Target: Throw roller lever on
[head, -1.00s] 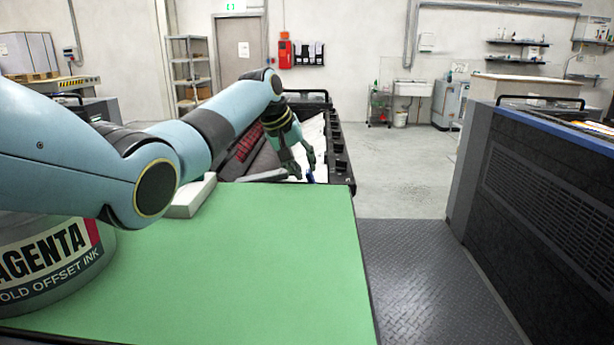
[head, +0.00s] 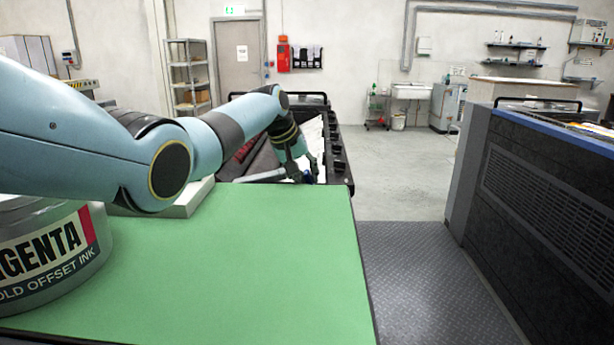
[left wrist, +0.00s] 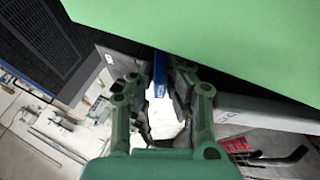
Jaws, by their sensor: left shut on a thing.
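The roller lever shows as a blue handle (left wrist: 160,74) in the left wrist view, between the fingers of my left gripper (left wrist: 160,92), just past the edge of the green surface. The gripper is shut on the lever. In the head view, my left gripper (head: 306,172) points down beyond the far edge of the green top, and only a small blue bit of the lever shows between its fingers. The lever's base is hidden. My right gripper is in neither view.
The green tabletop (head: 240,265) fills the near middle. A magenta ink can (head: 45,258) and a pale block (head: 188,200) stand on it. A black-framed unit (head: 338,165) lies beyond. A dark machine (head: 540,195) stands right, across a clear tread-plate floor (head: 425,285).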

